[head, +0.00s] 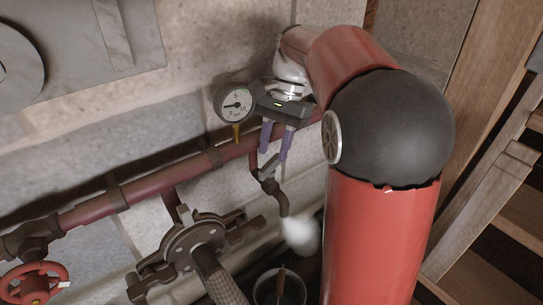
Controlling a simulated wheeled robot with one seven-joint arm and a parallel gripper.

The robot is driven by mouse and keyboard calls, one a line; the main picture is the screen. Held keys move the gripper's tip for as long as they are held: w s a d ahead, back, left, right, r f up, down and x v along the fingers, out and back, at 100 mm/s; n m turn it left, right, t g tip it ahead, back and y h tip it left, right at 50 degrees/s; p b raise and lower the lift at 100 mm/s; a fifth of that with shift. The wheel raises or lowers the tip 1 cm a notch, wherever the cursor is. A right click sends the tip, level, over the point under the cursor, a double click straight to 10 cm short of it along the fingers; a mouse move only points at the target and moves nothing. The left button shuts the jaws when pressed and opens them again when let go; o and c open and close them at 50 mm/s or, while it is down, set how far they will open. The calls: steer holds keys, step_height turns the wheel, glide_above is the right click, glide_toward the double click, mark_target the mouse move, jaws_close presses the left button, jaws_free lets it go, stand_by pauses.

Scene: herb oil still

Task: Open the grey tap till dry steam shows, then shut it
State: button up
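The small dark grey tap (268,184) hangs on a short drop pipe under the red steam pipe, with a curved spout pointing down. A dense white puff of steam (300,236) hangs at the spout's mouth. My gripper (275,155) is just above the tap, in front of the red pipe. Its two purple fingers point down and stand apart. I see nothing clearly held between them, and the tap's handle is hard to make out. My red arm covers the right of the view.
A round pressure gauge (235,104) on a brass stem is close left of my gripper. A dark bucket (265,290) with a stick in it stands below the spout. A red handwheel (34,284) is at lower left, a flanged fitting (195,236) at lower middle. Wooden steps (490,210) are at right.

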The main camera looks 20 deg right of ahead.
mark_target(271, 162)
steer(key=shift+x, duration=1.5)
jaws_close()
steer(key=m, duration=0.2)
steer(key=m+t, duration=0.1)
steer(key=m, duration=0.1)
steer(key=shift+s+d+m+t+y, duration=0.1)
steer(key=shift+m+t+y, duration=0.2)
steer(key=shift+m, duration=0.1)
jaws_free()
steer(key=v, duration=0.7)
steer(key=shift+d+r, duration=0.2)
steer(key=shift+r, duration=0.15)
